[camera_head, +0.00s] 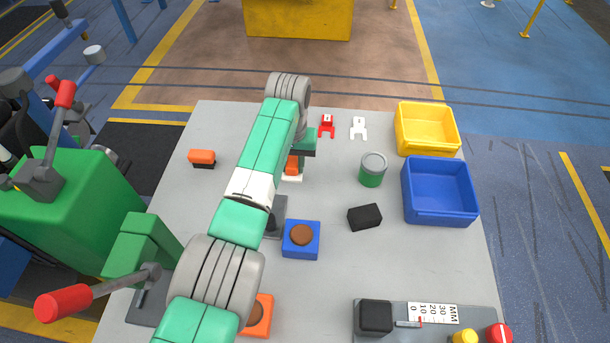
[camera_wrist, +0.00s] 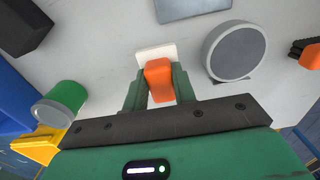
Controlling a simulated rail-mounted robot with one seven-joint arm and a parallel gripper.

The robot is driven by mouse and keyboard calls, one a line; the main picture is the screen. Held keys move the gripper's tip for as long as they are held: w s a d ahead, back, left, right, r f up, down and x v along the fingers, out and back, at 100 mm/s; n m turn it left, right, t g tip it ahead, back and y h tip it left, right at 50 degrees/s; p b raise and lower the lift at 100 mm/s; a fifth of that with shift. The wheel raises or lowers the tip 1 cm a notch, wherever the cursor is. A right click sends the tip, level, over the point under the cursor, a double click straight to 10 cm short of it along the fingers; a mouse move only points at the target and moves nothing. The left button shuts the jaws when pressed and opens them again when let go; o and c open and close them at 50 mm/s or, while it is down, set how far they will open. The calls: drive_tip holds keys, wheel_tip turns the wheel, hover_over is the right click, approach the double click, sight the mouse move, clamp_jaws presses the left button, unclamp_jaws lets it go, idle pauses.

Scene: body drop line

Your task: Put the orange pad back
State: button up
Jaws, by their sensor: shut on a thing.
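An orange pad (camera_head: 292,166) is between the fingers of my gripper (camera_head: 297,161). In the wrist view, the fingers are shut on the sides of the orange pad (camera_wrist: 159,80). A white plate (camera_wrist: 156,54) shows right behind the pad; in the head view, the white piece (camera_head: 292,178) is just below it. I cannot tell whether the pad touches the plate. Another orange block (camera_head: 202,156) with a dark base lies at the table's left. An orange square block (camera_head: 262,318) with a brown disc is at the front, partly hidden by my arm.
A blue block (camera_head: 301,250) with a brown disc, a black block (camera_head: 364,217) and a green can (camera_head: 372,172) stand right of my arm. Yellow (camera_head: 428,150) and blue (camera_head: 441,218) bins are at the right. A grey round piece (camera_wrist: 234,50) is beside the plate.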

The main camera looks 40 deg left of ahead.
drive_tip(key=shift+w+d+f+b, duration=0.15)
drive_tip(key=shift+w+d+b, duration=0.1)
drive_tip(key=shift+w, duration=0.2)
drive_tip(key=shift+w+d+f+b, duration=0.15)
drive_tip(key=shift+w+d, duration=0.05)
drive_tip(key=shift+w, duration=0.2)
drive_tip(key=shift+w+d+r, duration=0.15)
drive_tip(key=shift+w+d, duration=0.1)
drive_tip(key=shift+w, duration=0.1)
drive_tip(key=shift+w+d+b, duration=0.15)
drive_tip(key=shift+w+b, duration=0.1)
drive_tip(key=shift+b, duration=0.1)
drive_tip(key=shift+f+b, duration=0.95)
drive_tip(key=shift+f, duration=0.95)
drive_tip(key=o, duration=1)
wheel_tip(320, 180, up, 12)
drive_tip(key=p, duration=0.5)
drive_tip(key=shift+r, duration=0.15)
